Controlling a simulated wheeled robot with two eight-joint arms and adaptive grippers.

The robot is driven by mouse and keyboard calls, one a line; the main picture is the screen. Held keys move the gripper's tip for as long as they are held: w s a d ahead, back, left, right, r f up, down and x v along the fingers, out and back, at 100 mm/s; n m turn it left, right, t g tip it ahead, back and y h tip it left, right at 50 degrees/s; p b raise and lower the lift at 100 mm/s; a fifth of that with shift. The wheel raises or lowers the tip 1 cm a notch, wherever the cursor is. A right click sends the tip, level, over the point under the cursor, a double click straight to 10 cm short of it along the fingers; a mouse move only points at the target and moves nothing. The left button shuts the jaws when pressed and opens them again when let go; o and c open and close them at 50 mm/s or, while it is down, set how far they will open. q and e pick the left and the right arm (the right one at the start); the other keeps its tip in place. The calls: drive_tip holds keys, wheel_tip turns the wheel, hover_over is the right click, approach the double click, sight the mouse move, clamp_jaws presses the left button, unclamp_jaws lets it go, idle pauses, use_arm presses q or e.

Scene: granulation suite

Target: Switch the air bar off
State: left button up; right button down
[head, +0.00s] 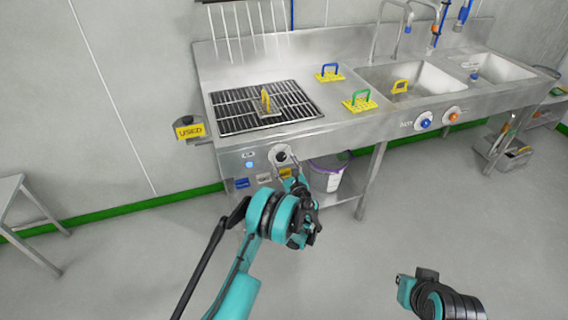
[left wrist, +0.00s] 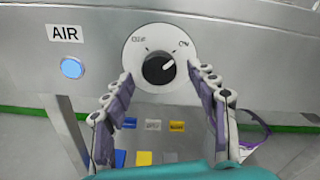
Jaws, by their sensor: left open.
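The air bar's knob (left wrist: 159,68) is black on a round white plate, with faint lettering at its upper left and upper right. Its white pointer is turned to the upper right, towards the mark that reads like ON. Left of it are an AIR label (left wrist: 65,33) and a blue lamp (left wrist: 72,68) that looks lit. The knob plate also shows in the head view (head: 281,154) on the bench front. My left gripper (left wrist: 162,80) is open, with one finger on each side below the plate, and holds nothing. Whether a finger touches the plate is unclear.
Above the knob is the steel bench with a grating (head: 225,126), several coloured scrubbers and two sinks. A yellow-labelled holder (head: 190,132) sticks out at the left. A white bucket (head: 327,178) stands under the bench. Part of my right arm shows at lower right over clear floor.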

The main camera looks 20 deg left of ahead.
use_arm(q)
drive_tip(key=shift+x, duration=0.95)
drive_tip(key=c, duration=1.2)
drive_tip(key=shift+o, duration=0.2)
